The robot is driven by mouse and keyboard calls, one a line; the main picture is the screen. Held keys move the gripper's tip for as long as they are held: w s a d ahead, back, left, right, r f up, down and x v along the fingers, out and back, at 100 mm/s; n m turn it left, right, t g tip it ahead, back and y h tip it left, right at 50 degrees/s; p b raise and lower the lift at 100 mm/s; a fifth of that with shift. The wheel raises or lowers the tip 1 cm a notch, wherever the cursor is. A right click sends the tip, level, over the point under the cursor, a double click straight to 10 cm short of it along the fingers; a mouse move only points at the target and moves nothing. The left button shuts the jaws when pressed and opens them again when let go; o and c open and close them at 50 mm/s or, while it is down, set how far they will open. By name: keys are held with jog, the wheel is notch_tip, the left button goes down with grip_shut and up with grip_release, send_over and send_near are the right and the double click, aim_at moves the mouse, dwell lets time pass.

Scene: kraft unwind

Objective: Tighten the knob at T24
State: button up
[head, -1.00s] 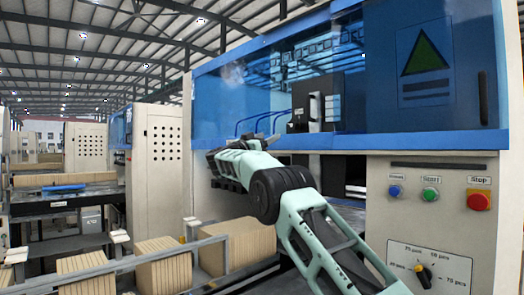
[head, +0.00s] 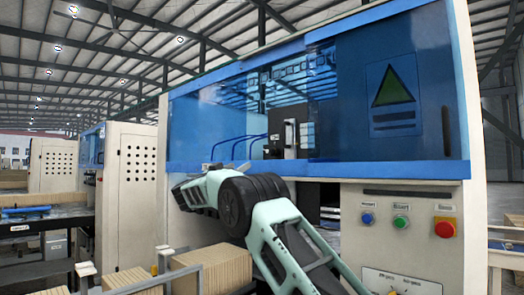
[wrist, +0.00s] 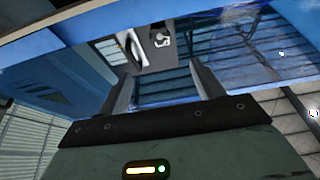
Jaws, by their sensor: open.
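I see no label reading T24 in any view. A rotary dial (head: 390,292) on a white plate is cut off by the lower edge of the head view, so its pointer does not show clearly. I cannot tell whether it is the task's knob. My gripper (wrist: 162,85) shows in the wrist view with two grey fingers spread apart and nothing between them. It faces a blue see-through panel (wrist: 250,85) with dark machine parts behind it. In the head view my arm reaches left in front of the machine, and the fingertips are not clear.
The large machine (head: 420,190) has a blue window. Its panel carries a blue button (head: 367,219), a green button (head: 400,222) and a red Stop button (head: 445,228). Cardboard stacks (head: 212,270) stand along a rail at lower left. A conveyor (head: 40,232) lies further left.

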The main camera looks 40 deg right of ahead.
aim_at(267, 150)
jog(key=p+x, duration=0.9)
jog(key=x, duration=0.6)
jog(key=shift+d+r, duration=0.1)
jog(key=shift+d, duration=0.2)
jog(key=shift+d+r+p, duration=0.1)
jog(key=shift+d+p, duration=0.45)
jog(key=shift+d, duration=0.05)
jog(key=c, duration=1)
